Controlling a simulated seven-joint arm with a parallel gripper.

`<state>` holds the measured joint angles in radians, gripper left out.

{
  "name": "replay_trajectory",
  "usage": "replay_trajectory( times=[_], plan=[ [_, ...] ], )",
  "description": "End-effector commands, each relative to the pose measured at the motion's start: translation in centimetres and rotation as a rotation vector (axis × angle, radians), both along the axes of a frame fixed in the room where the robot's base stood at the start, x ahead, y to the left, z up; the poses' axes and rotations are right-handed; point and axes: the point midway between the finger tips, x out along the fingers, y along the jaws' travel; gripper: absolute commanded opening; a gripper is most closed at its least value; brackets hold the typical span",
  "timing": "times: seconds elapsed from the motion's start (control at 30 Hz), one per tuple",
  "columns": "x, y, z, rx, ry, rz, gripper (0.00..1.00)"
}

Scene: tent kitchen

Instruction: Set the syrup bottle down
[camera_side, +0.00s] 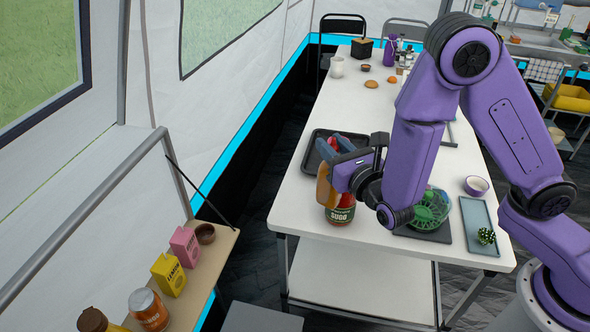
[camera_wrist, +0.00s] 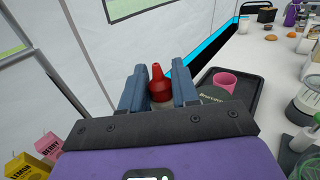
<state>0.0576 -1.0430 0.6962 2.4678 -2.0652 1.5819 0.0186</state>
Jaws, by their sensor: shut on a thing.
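The syrup bottle has an amber body (camera_side: 323,190) and a red pointed cap (camera_wrist: 160,86). My gripper (camera_side: 333,150) is shut on it, with a blue finger on either side of the cap in the wrist view. The bottle looks roughly upright at the left edge of the white table (camera_side: 300,205). A red jar labelled SUGO (camera_side: 341,213) overlaps its lower end in the side view, so I cannot tell whether its base touches anything.
A green-caged thing (camera_side: 432,207) and a blue-grey tray (camera_side: 478,222) are to the right. A low shelf (camera_side: 212,250) holds a lemon carton (camera_side: 168,275), a berry carton (camera_side: 185,247) and jars.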

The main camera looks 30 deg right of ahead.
Motion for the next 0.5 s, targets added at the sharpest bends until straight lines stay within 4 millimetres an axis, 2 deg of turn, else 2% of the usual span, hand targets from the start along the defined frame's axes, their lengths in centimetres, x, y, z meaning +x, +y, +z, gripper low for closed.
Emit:
replay_trajectory(
  times=[0.3,0.5],
  plan=[
    [5.0,1.6,-2.3,0.002,-0.002,-0.003,0.0],
    [7.2,2.5,-5.3,0.0,-0.001,-0.002,0.0]
  ],
)
